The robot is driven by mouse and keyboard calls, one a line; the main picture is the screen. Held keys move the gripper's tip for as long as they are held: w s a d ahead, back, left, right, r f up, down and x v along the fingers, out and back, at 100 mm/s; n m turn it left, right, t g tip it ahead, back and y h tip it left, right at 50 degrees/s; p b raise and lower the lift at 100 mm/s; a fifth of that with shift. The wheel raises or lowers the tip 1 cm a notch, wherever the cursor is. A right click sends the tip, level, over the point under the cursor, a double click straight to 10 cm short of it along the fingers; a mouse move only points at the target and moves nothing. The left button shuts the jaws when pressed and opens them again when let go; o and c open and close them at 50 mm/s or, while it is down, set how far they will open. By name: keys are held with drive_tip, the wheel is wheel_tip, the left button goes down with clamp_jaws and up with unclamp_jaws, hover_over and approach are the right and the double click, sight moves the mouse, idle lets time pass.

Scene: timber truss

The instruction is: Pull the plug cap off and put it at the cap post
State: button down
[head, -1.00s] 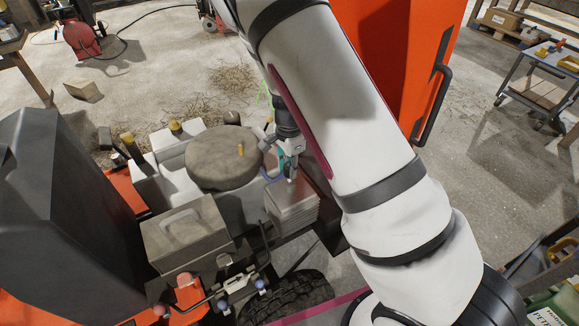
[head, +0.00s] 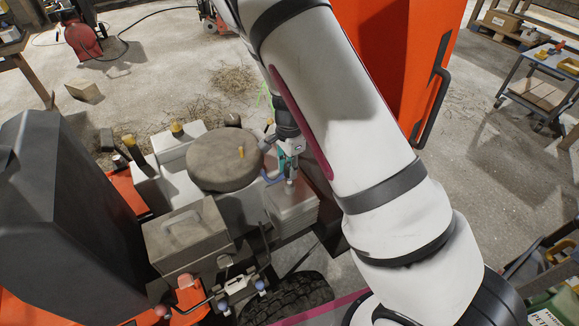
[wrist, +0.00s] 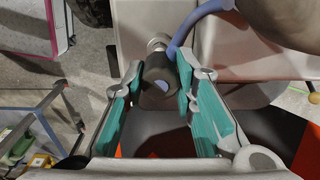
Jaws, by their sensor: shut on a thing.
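My gripper (wrist: 160,78) is shut on a dark grey plug cap (wrist: 157,72), which sits between the tips of its teal pads. A pale blue spot shows on the cap. A lavender-blue lead (wrist: 190,27) curves away right beside the cap, and a metal fitting shows just beyond it. I cannot tell whether the cap is still seated on the plug. In the head view my gripper (head: 289,172) is above the grey stacked block of the engine, right of the round brown cover (head: 223,160); the cap is too small to make out. I cannot identify the cap post.
A grey box with a handle (head: 186,233) stands in front of the round cover. A tall dark panel (head: 45,200) is at left and an orange panel (head: 385,60) at right. A wheeled trolley (head: 545,85) stands farther right. Open floor lies behind the engine.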

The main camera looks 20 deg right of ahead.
sight(289, 165)
drive_tip(key=shift+r+p, duration=1.35)
drive_tip(key=shift+r, duration=0.55)
drive_tip(key=shift+r, duration=0.1)
drive_tip(key=shift+s+r+n, duration=0.15)
drive_tip(key=shift+r+n, duration=0.05)
drive_tip(key=shift+n, duration=0.1)
drive_tip(key=s+r+n+p, duration=0.7)
drive_tip(key=s+r+n, duration=0.2)
drive_tip(key=r+n, duration=0.4)
drive_tip(key=shift+r+n+p, duration=0.3)
drive_tip(key=shift+n, duration=0.8)
